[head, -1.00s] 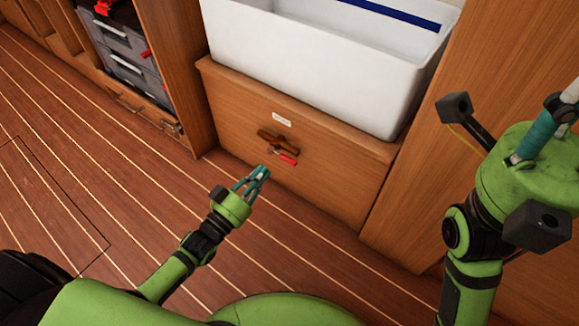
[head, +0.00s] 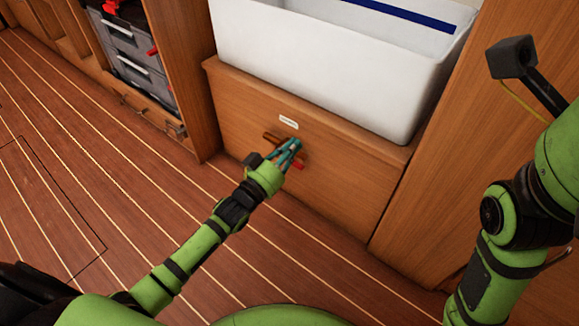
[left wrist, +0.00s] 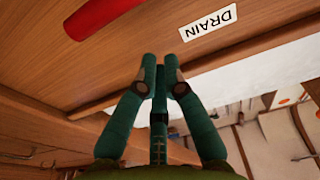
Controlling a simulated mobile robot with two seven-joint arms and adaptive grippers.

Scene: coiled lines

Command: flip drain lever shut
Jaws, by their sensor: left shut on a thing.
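The drain lever has a red handle (head: 298,166) in front of a wooden drawer-like panel (head: 345,178), below a white label (head: 288,122). In the left wrist view the red handle (left wrist: 100,18) is at the upper left and the label, reading DRAIN (left wrist: 208,21), at the upper right. My left gripper (head: 292,144) is at the lever, its teal fingers covering part of it. My right gripper is out of view.
A white basin (head: 320,75) stands on the wooden box above the label. A grey drawer unit (head: 130,55) sits in the cabinet at left. A wooden wall (head: 455,130) is at right. The striped floor (head: 120,170) is clear.

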